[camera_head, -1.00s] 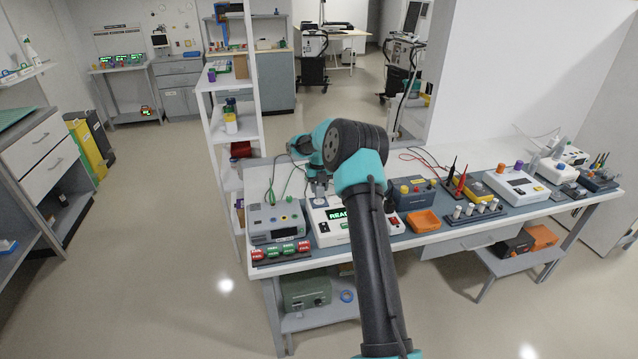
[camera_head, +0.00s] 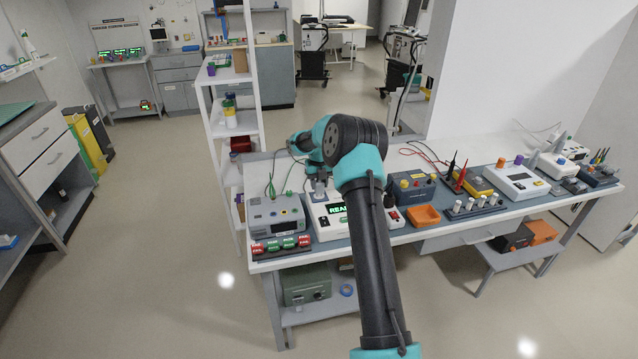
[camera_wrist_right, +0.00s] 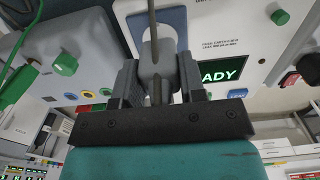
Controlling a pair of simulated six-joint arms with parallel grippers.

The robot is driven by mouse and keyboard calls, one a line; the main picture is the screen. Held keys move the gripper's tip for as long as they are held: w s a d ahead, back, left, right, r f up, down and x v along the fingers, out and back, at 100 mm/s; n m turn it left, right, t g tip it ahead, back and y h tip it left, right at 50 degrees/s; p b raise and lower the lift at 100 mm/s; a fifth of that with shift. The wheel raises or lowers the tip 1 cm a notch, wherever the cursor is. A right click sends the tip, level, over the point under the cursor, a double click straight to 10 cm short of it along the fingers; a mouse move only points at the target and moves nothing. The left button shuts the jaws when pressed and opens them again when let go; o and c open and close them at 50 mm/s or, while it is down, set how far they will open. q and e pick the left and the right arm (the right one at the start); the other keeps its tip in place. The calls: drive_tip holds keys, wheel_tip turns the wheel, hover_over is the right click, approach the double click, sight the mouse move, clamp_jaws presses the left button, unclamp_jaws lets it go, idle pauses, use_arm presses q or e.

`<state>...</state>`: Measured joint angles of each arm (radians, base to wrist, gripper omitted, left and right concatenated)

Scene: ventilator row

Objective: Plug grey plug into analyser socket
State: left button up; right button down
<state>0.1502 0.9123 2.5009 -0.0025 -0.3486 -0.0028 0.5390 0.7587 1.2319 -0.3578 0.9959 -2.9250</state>
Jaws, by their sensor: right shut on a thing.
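The analyser (camera_head: 328,222) is a white box with a lit green READY display on the bench, partly hidden behind my right arm. In the right wrist view its front panel (camera_wrist_right: 225,25) fills the top, with a blue socket (camera_wrist_right: 176,20). My right gripper (camera_wrist_right: 158,78) is shut on the grey plug (camera_wrist_right: 158,48), whose cord runs up out of view. The plug is in front of the blue socket and covers part of it; I cannot tell how deep it sits. In the head view the right gripper (camera_head: 319,190) is at the analyser's back left. My left gripper is not in view.
A grey instrument (camera_head: 274,215) with a green lead stands just left of the analyser, with red and green tags (camera_head: 281,244) in front. An orange tray (camera_head: 423,216) and a dark blue box (camera_head: 412,188) are to its right. A white shelf post (camera_head: 253,80) rises behind.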

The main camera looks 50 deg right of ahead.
drive_tip(key=shift+f, duration=1.05)
idle(0.6)
drive_tip(key=c, duration=0.6)
unclamp_jaws()
drive_tip(key=shift+r, duration=0.15)
wheel_tip(320, 180, up, 17)
drive_tip(key=shift+r, duration=0.1)
idle(0.4)
